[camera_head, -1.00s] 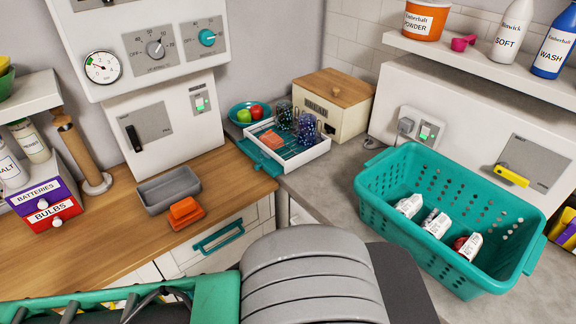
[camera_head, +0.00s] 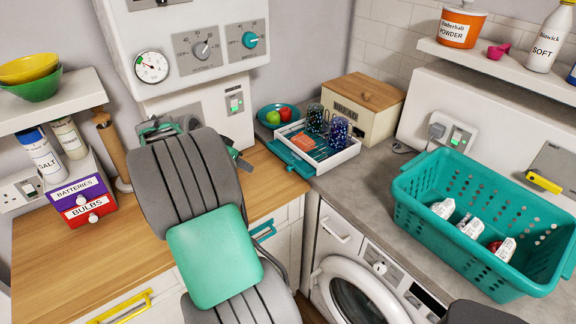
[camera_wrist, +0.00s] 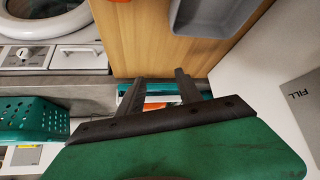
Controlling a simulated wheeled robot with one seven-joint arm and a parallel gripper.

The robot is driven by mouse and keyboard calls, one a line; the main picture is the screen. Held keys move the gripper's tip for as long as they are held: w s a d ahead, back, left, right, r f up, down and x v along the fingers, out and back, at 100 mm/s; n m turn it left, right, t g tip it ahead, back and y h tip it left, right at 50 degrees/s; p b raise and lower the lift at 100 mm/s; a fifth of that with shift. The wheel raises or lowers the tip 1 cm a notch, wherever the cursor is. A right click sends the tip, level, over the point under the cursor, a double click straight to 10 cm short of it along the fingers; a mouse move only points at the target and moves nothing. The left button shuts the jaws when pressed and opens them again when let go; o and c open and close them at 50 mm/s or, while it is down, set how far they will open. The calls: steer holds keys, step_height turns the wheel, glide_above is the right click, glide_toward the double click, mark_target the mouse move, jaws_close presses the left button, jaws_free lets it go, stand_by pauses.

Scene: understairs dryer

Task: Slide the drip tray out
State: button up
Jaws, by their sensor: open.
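The drip tray (camera_head: 291,158) is a teal piece whose front end sticks out at the left of a white dish rack (camera_head: 323,168), on the counter corner. The rack holds two dark speckled glasses (camera_head: 338,130) and an orange item (camera_head: 302,141). In the wrist view, a teal edge (camera_wrist: 207,88) that looks like the tray's end shows beyond my gripper's fingers. My gripper (camera_wrist: 159,78) has its two dark fingers apart, with nothing held between them. Whether they touch the tray cannot be told. In the head view, my arm hides most of the gripper.
A teal basket (camera_head: 410,205) stands on the counter at right. A bread box (camera_head: 365,112) and a bowl of fruit (camera_head: 277,117) stand behind the rack. A grey bin (camera_wrist: 205,15) is close by in the wrist view. Wooden worktop (camera_head: 70,250) is free at left.

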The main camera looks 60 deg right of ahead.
mark_target(288, 167)
steer(key=s+d+f+m+g, duration=0.1)
steer(key=s+d+f, duration=0.1)
steer(key=s+d, duration=0.1)
steer(key=s+d+f+m+p, duration=0.1)
steer(key=s+d+f, duration=0.1)
steer(key=d, duration=0.3)
steer(key=s+d+f+m+g, duration=0.1)
steer(key=s+d+f+m, duration=0.1)
steer(key=s+d, duration=0.2)
steer(key=shift+f+g+h, duration=0.1)
steer(key=shift+g+h, duration=0.2)
steer(key=shift+s+d+f+p, duration=0.15)
steer(key=shift+d+f+p, duration=0.15)
steer(key=shift+f, duration=0.15)
steer(key=shift+c, duration=0.5)
jaws_close()
